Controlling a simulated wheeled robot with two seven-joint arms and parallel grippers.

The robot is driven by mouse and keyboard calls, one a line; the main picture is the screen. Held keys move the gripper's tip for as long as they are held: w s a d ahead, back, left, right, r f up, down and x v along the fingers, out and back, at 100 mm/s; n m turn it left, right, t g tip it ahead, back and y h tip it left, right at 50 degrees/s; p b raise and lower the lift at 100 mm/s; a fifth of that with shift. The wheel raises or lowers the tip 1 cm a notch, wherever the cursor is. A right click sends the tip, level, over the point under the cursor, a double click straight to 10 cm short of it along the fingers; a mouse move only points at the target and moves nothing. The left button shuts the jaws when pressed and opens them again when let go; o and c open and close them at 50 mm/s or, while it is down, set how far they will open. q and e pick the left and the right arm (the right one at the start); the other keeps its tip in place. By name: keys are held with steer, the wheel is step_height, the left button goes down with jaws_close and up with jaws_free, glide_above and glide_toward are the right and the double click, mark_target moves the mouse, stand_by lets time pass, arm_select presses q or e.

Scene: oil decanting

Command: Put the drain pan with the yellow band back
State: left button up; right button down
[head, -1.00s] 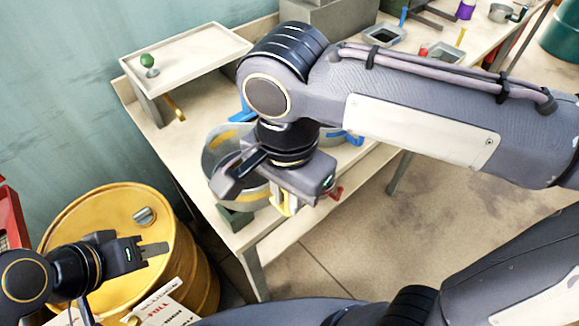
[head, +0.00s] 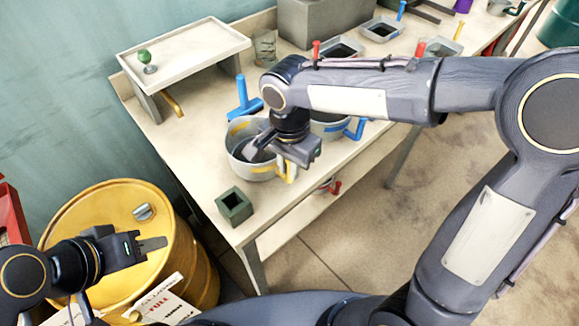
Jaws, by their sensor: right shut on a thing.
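The grey drain pan with the yellow band (head: 239,161) is at the bench's front half, left of another grey pan with a blue handle (head: 357,129). My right gripper (head: 284,171) is at the pan's right side, shut on its yellow handle, which is partly hidden by the gripper. The pan looks level; I cannot tell whether its base touches the bench. My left gripper (head: 153,244) is over the yellow drum, away from the pans and holding nothing visible; its finger gap cannot be made out.
A small dark green square box (head: 234,206) sits near the bench's front left corner. A blue T-shaped tool (head: 242,98) stands behind the pan. A raised tray (head: 185,50) holds a green-topped item. The yellow drum (head: 120,215) stands left of the bench. Bare bench lies left of the pan.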

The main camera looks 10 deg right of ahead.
steer(key=shift+f, duration=0.55)
steer(key=shift+f, duration=0.15)
steer(key=c, duration=1.4)
jaws_free()
steer(key=shift+r, duration=0.3)
step_height(320, 180, up, 12)
steer(key=shift+s+f+p, duration=0.1)
steer(key=shift+p, duration=0.4)
